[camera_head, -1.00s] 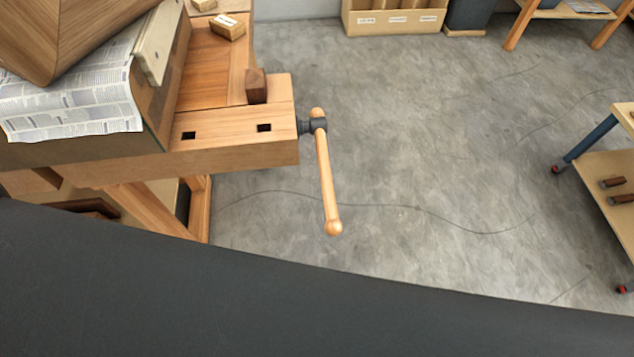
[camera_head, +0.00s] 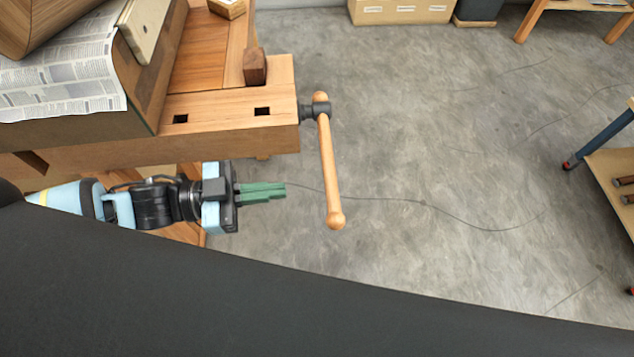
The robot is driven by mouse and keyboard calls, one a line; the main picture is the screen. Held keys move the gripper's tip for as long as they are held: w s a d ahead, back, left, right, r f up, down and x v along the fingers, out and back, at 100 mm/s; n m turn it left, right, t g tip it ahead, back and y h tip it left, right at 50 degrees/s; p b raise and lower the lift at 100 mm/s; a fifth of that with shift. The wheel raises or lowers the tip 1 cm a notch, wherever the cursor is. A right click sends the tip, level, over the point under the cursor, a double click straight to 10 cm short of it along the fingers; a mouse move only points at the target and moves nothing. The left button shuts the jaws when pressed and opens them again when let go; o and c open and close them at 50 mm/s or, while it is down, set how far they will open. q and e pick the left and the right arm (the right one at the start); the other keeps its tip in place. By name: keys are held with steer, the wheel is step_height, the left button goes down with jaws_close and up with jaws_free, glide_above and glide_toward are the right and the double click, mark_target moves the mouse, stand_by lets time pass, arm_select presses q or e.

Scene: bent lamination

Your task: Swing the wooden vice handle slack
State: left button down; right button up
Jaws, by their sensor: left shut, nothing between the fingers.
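The wooden vice handle (camera_head: 329,172) hangs at the right end of the workbench, near upright with its lower end slightly to the right. It passes through the dark metal screw head (camera_head: 318,109), with only a short end above it. A round knob is at its lower end. My left gripper (camera_head: 284,190) has green fingers, shut and empty. It points right, below the bench's front edge, to the left of the handle's lower half and apart from it in the picture. My right gripper is not in view.
The workbench (camera_head: 230,108) carries a dark wooden block (camera_head: 255,67), newspaper (camera_head: 65,80) and a bent wooden piece (camera_head: 35,25). A wheeled cart (camera_head: 608,180) stands at the right. Boxes (camera_head: 402,10) stand at the back.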

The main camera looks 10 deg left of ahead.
arm_select(q)
steer(key=a, duration=0.1)
steer(key=a+r, duration=0.1)
steer(key=a+g, duration=0.1)
steer(key=shift+w+r+m, duration=0.25)
steer(key=shift+w+m, duration=0.05)
steer(key=shift+d, duration=0.15)
steer(key=w+d+f, duration=0.3)
steer(key=d+f, duration=0.1)
steer(key=d, duration=0.6)
steer(key=shift+w+f, duration=0.2)
steer(key=shift+w, duration=0.2)
steer(key=shift+f, duration=0.1)
